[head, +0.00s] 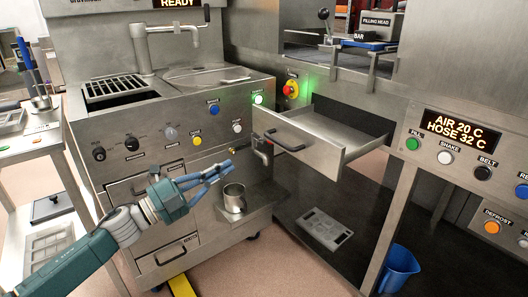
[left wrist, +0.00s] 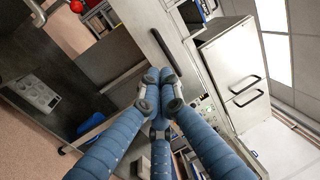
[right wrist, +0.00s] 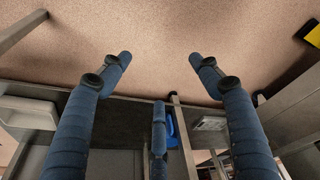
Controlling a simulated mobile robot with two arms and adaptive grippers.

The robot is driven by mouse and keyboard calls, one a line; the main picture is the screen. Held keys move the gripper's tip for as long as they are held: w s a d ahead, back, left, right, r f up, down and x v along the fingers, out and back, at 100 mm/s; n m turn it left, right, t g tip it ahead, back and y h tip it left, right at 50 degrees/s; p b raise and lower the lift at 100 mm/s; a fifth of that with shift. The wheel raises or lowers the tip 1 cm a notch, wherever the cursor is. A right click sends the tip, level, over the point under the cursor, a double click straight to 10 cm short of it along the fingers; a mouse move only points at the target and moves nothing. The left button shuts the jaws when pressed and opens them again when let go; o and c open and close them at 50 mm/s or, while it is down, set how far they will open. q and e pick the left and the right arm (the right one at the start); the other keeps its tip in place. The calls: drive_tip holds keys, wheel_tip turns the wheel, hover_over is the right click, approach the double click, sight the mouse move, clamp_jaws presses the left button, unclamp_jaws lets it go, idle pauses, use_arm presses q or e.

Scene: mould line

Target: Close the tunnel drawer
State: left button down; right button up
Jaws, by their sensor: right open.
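The tunnel drawer (head: 345,135) is pulled out from the steel housing in the head view. Its inside looks empty, and a dark bar handle (head: 285,140) is on its front. My left gripper (head: 230,168) is in front of the drawer, lower and to the left of the handle, apart from it. In the left wrist view its fingertips (left wrist: 160,75) are together with nothing seen between them, just below a dark handle (left wrist: 167,50) on a steel front. My right gripper (right wrist: 160,60) is open and empty over the floor; it is out of the head view.
A steel cup (head: 234,198) stands on a low shelf below the drawer. A tap (head: 262,150) is beside the drawer's front. A blue jug (head: 399,268) and a grey slotted tray (head: 326,229) are under the housing. A red-yellow button (head: 291,89) is behind the drawer.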

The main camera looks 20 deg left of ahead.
use_arm(q)
drive_tip(key=x, duration=1.2)
drive_tip(key=shift+w+d, duration=0.2)
drive_tip(key=shift+w, duration=0.1)
use_arm(e)
drive_tip(key=shift+w+f, duration=0.1)
drive_tip(key=shift+f, duration=0.4)
use_arm(q)
drive_tip(key=shift+f, duration=0.1)
use_arm(e)
drive_tip(key=shift+r, duration=0.1)
